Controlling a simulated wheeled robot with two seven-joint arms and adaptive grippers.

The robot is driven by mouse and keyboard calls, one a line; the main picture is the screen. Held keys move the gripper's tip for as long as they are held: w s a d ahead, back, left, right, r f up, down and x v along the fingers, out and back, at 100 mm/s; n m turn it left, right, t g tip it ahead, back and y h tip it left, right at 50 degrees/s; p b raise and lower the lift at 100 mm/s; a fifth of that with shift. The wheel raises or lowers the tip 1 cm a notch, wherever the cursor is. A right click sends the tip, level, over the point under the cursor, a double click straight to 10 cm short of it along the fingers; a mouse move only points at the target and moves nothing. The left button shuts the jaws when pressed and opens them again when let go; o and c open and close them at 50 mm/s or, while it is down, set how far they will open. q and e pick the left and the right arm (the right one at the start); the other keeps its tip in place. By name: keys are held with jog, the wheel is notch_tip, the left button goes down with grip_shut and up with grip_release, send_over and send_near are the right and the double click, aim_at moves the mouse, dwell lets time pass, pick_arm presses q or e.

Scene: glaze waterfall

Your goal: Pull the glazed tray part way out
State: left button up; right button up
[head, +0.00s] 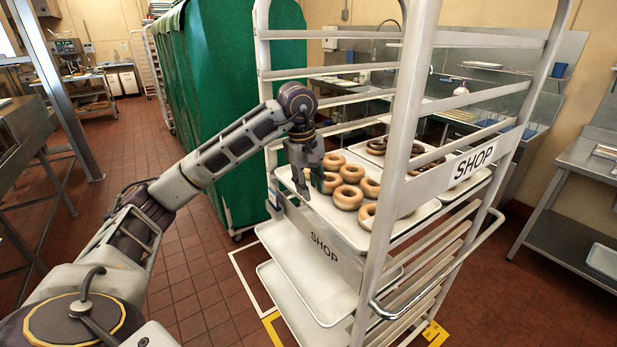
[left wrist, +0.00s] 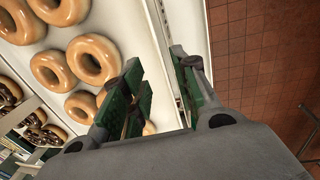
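The glazed tray (head: 327,212) is a white tray with several tan glazed doughnuts (head: 347,197), on an upper level of the white rack (head: 403,120). Its pale rim (left wrist: 161,50) and glazed doughnuts (left wrist: 92,58) also show in the left wrist view. My left gripper (head: 309,186) points down at the tray's near left edge. In the left wrist view its two green-padded fingers (left wrist: 163,97) are apart, one over the tray's inside and one toward the outer side of the rim. Whether either finger touches the rim is hidden. My right gripper is not in view.
Dark-glazed doughnuts (head: 421,160) sit farther back on the rack. Empty white trays (head: 305,285) lie on lower levels, below a SHOP plate (head: 326,246). A green covered rack (head: 245,100) stands close behind my left arm. The tiled floor (head: 195,290) at left is clear.

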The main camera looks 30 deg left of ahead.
aim_at(313, 207)
pick_arm(q)
jog(key=f, duration=0.5)
jog(key=shift+w+d+f, duration=0.1)
jog(key=shift+w+d, duration=0.05)
jog(key=shift+w, duration=0.2)
jog(key=shift+w+f, duration=0.1)
jog(key=shift+f, duration=0.75)
jog(key=shift+c, duration=0.3)
grip_shut()
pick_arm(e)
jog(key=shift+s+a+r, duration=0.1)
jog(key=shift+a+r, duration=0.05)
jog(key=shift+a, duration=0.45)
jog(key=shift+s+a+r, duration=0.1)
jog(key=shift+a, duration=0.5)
